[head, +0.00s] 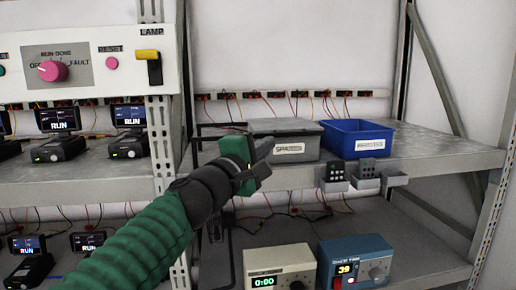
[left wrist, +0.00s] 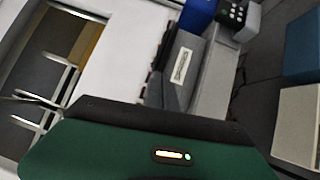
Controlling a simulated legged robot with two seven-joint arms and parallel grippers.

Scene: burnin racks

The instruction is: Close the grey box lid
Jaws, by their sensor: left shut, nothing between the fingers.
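The grey box (head: 285,142), labelled SPARES, stands on the upper shelf of the right rack. Its lid (head: 284,126) looks flat across the top; I cannot tell whether it is fully down. The box also shows in the left wrist view (left wrist: 172,92), its label facing out. My left gripper (head: 264,152) is shut and empty at the box's left front corner, overlapping it in the head view; I cannot tell whether they touch. In the left wrist view my green gripper body fills the bottom and its fingertips are not clear. My right gripper is not in view.
A blue open bin (head: 357,139) stands right of the grey box. Small grey holders with dark devices (head: 362,168) hang on the shelf's front edge. Two instruments (head: 355,262) sit below. A rack upright (head: 160,150) and a switch panel (head: 85,65) are at left. The shelf's right end is clear.

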